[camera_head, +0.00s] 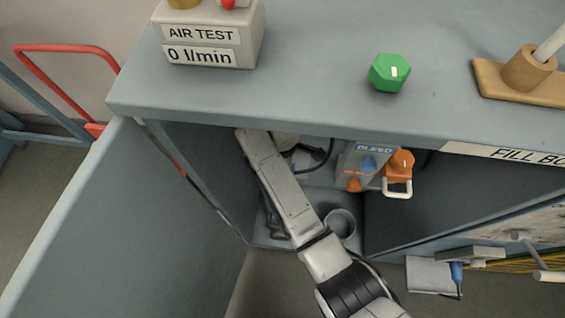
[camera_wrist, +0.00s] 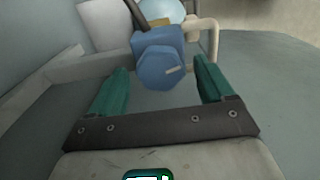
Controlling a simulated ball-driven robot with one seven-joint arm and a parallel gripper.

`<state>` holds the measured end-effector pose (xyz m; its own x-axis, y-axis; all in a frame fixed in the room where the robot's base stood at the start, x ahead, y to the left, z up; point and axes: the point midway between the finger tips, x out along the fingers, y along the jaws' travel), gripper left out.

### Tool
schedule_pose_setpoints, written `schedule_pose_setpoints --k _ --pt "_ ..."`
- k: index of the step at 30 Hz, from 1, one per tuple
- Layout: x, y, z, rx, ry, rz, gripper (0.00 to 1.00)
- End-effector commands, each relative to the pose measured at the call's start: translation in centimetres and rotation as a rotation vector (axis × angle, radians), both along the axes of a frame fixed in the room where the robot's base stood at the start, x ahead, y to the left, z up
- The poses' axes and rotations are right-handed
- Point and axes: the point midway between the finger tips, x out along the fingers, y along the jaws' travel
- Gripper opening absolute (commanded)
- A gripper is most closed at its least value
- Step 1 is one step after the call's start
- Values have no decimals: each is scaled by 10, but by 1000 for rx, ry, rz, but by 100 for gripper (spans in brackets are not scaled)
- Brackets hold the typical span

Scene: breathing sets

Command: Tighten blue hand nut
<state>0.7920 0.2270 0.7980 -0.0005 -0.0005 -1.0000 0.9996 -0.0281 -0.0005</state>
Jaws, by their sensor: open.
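The blue hand nut (camera_wrist: 162,67) is a hexagonal nut with a small tan mark on its face, in the wrist view. My gripper (camera_wrist: 163,80) is open, with one green finger on each side of the nut. Both fingers look apart from it. A tan bent tube and a pale rounded body (camera_wrist: 170,12) show behind the nut. In the head view my arm reaches into the open cabinet below the bench top, and the gripper's fingers and the blue nut are hidden there.
On the bench top (camera_head: 310,70) stand the AIR TEST box (camera_head: 205,45) reading 0 l/min, a green hexagonal nut (camera_head: 389,72) and a wooden stand (camera_head: 525,75). An orange part with a pale loop (camera_head: 399,168) and a cup (camera_head: 341,222) are in the cabinet. The open door (camera_head: 125,215) is left.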

Motion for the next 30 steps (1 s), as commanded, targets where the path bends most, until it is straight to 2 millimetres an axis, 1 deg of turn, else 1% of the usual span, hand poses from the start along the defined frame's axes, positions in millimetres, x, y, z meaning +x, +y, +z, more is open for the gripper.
schedule_pose_setpoints --k 8,25,26,30 --pt "0 0 -1 0 0 0 81" --pt "0 0 -1 0 0 0 26" --pt "0 0 -1 0 0 0 25" --pt "0 0 1 0 1 -32 25"
